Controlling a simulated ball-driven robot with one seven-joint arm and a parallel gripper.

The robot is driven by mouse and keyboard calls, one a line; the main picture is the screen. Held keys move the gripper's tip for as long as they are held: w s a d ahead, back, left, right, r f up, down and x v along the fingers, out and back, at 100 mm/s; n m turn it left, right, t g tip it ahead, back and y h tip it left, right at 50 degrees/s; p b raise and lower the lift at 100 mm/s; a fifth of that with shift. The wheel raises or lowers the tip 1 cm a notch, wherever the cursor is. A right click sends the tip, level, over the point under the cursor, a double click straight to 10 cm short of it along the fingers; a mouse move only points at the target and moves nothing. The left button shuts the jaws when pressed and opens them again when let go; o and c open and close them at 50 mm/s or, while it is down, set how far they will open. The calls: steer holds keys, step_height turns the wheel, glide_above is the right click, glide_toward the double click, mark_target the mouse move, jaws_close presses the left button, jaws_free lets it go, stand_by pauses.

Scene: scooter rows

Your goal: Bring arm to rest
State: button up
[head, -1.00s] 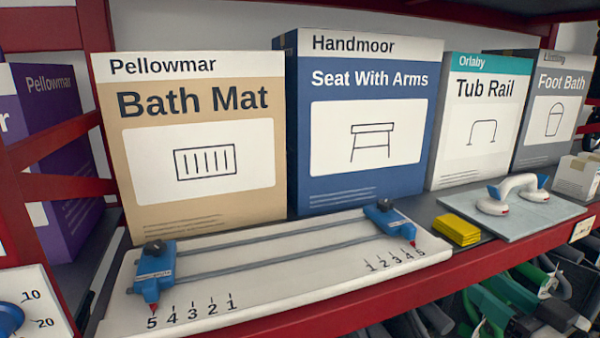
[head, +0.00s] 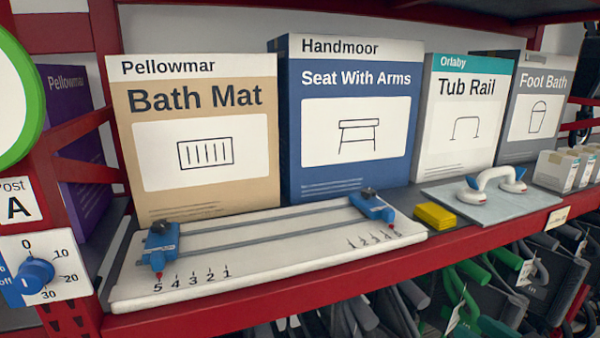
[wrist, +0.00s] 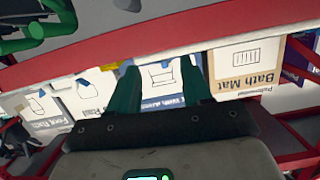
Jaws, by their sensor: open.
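My gripper (wrist: 158,95) shows in the wrist view, with two green fingers spread apart and nothing between them. It is not in the head view. The wrist picture is turned over, with the red shelf edge (wrist: 150,50) across its upper part and the boxes below it. The fingers overlap the picture of the blue Seat With Arms box (wrist: 162,76); I cannot tell how far off it is. In the head view, that box (head: 350,120) stands upright on the shelf.
The Bath Mat box (head: 200,130) and the Tub Rail box (head: 464,120) flank the blue box. In front lies a white board with blue sliders (head: 270,268). A yellow block (head: 435,216), a white handle (head: 495,178) and a dial (head: 38,275) are nearby. Scooters (head: 480,290) fill the space below.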

steer(key=s+a+f+m+g+h, duration=0.15)
steer(key=s+f+g, duration=0.25)
steer(key=s+f, duration=0.45)
steer(key=s+a+f+g+h, duration=0.1)
steer(key=s+a+f+g, duration=0.3)
steer(key=f, duration=0.7)
steer(key=s+d+f+m+g+h, duration=0.1)
steer(key=s+f+g, duration=0.2)
steer(key=s, duration=0.5)
steer(key=s+d+f+m+g+h, duration=0.1)
steer(key=s+f+g, duration=0.1)
steer(key=s, duration=0.6)
steer(key=shift+f+g, duration=0.4)
steer(key=shift+f, duration=0.45)
steer(key=shift+w+d+h, duration=0.1)
steer(key=shift+d+h, duration=0.05)
steer(key=shift+h, duration=0.1)
steer(key=shift+c, duration=0.6)
